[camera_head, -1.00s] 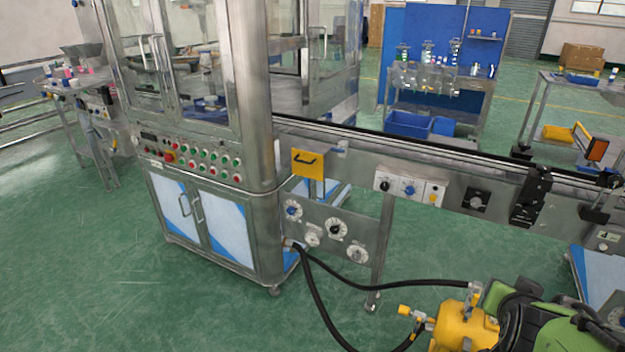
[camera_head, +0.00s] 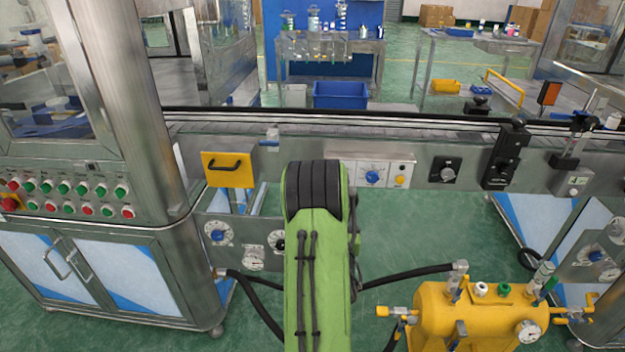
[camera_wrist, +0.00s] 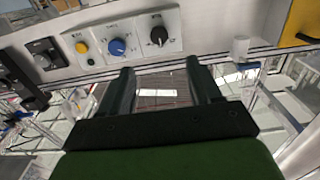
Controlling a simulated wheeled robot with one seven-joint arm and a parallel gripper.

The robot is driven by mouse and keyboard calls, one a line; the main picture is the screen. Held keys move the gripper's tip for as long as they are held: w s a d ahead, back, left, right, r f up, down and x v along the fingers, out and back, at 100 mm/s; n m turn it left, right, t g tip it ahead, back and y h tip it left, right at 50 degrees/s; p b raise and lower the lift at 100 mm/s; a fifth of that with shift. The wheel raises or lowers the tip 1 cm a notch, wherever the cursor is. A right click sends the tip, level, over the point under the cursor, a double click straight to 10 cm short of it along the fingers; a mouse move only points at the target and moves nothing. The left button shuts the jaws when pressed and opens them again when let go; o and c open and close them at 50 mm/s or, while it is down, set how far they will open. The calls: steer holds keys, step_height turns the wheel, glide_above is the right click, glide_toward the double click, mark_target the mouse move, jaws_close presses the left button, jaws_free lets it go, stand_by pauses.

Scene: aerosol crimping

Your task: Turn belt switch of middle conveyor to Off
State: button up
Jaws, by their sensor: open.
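The middle conveyor (camera_head: 520,160) has a white control panel (camera_head: 387,174) on its side. In the head view, the panel's blue knob (camera_head: 373,177) and yellow button (camera_head: 400,180) show; my arm hides its left end. The wrist view shows a black knob (camera_wrist: 158,36), the blue knob (camera_wrist: 118,46) and the yellow button (camera_wrist: 81,47). The labels are too small to read, so I cannot tell which is the belt switch. My gripper (camera_wrist: 161,84) is open and empty; its fingers appear below the panel in the wrist view, apart from the knobs. It is hidden in the head view.
A separate black knob (camera_head: 447,170) and a black bracket (camera_head: 504,155) are right of the panel. A yellow plate with a handle (camera_head: 228,168) is at left. A yellow tank (camera_head: 480,315) with hoses stands in front at right. Green floor shows beneath the conveyor.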

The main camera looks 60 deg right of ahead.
steer(key=p+x, duration=0.5)
steer(key=x, duration=0.9)
steer(key=shift+d, duration=0.4)
steer(key=shift+c, duration=0.2)
steer(key=c, duration=1)
steer(key=shift+r+n+b, duration=0.1)
steer(key=shift+n+b, duration=0.6)
steer(key=shift+n, duration=4.3)
